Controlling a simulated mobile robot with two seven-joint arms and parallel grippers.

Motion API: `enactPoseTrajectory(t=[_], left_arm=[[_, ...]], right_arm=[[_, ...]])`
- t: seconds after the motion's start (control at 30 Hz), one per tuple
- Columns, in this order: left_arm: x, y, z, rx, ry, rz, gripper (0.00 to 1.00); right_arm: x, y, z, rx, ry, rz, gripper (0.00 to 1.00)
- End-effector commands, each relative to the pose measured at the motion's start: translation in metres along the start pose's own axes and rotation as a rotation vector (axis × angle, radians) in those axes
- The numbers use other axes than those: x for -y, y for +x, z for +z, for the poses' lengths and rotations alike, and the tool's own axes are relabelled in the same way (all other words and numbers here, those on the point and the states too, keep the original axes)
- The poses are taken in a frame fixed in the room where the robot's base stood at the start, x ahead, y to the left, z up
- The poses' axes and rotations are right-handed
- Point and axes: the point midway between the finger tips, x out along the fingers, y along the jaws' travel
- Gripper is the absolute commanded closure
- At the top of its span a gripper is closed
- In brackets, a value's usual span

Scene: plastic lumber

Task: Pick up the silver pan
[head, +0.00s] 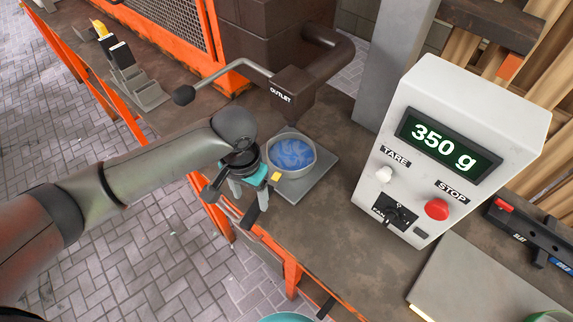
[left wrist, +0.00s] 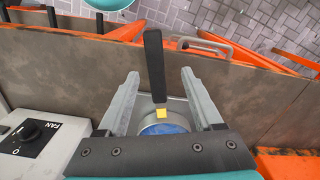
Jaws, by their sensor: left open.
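The silver pan (head: 311,169) holds blue material and sits on a grey square plate (head: 318,186) under the outlet. In the left wrist view the pan (left wrist: 146,120) is partly hidden by my gripper's body. Its black handle (left wrist: 154,62) points away from the pan, with a yellow patch (left wrist: 162,113) where it joins. My left gripper (head: 250,197) is open at the pan's handle side. In the left wrist view the fingers of the left gripper (left wrist: 160,82) stand on either side of the handle, with gaps on both sides. My right gripper is in neither view.
A brown outlet housing (head: 293,95) with a crank lever (head: 222,77) stands just behind the pan. A white control box (head: 450,150) reading 350 g stands to the right. The bench's front edge has orange framing (head: 291,276). Bare bench lies between pan and box.

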Motion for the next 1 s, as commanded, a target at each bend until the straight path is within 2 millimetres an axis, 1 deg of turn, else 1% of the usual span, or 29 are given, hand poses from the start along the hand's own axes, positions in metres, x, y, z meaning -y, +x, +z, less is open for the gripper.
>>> enactPoseTrajectory(t=[0.17,0.33,0.4,0.47,0.57,0.77,1.0], left_arm=[[-0.001,0.011,0.002,0.0,0.001,0.0,0.32],[-0.007,0.037,0.009,0.002,0.0,0.0,0.32],[-0.006,0.047,0.008,0.001,0.0,-0.001,0.32],[-0.006,0.053,0.008,-0.001,0.0,-0.001,0.32],[-0.006,0.057,0.008,-0.002,0.002,-0.001,0.32],[-0.006,0.057,0.008,-0.002,0.002,-0.001,0.32],[-0.006,0.056,0.008,-0.002,0.001,-0.001,0.59]], right_arm=[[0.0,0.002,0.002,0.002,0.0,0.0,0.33],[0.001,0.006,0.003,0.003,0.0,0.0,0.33],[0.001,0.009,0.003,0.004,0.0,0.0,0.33],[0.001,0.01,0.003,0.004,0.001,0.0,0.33],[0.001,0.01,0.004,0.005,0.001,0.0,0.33],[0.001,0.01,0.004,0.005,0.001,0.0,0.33],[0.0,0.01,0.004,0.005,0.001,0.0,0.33]])
